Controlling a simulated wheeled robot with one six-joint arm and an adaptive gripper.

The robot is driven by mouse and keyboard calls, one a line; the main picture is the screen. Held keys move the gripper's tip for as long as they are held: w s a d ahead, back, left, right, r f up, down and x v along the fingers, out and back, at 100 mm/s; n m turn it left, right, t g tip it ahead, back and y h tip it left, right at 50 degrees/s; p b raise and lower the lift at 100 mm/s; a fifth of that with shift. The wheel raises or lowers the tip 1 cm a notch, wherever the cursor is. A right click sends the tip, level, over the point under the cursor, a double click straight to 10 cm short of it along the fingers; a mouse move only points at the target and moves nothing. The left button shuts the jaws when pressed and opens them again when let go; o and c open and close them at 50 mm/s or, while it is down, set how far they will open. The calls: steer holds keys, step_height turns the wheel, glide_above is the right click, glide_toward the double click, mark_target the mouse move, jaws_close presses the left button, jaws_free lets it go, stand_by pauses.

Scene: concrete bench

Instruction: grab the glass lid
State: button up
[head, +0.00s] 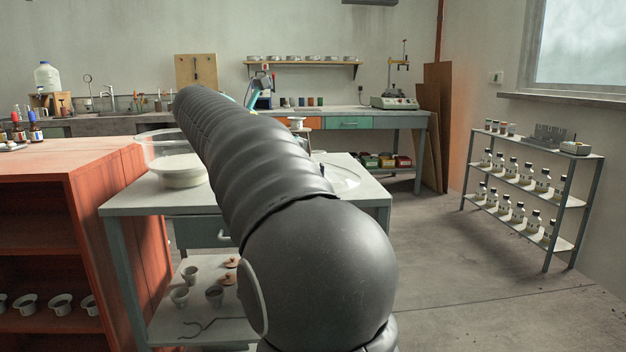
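A clear, round glass piece (342,178), which looks like the glass lid, lies on the right part of the pale bench top (365,168). My arm covers its left side. A clear glass vessel with a white, bowl-shaped lower part (180,172) stands on the left of the same bench. My dark, ribbed arm reaches up and away across the middle of the bench. My gripper does not show clearly; it seems to be hidden behind the arm. I cannot tell where it is relative to the glass piece.
A red-brown cabinet (95,165) stands close on the left. Small cups (192,275) sit on the bench's lower shelf. A rack of bottles (530,185) stands at the right wall. A long workbench (345,112) runs along the back. The floor to the right is clear.

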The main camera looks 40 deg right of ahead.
mark_target(318, 151)
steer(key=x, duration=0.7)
steer(key=shift+b, duration=0.4)
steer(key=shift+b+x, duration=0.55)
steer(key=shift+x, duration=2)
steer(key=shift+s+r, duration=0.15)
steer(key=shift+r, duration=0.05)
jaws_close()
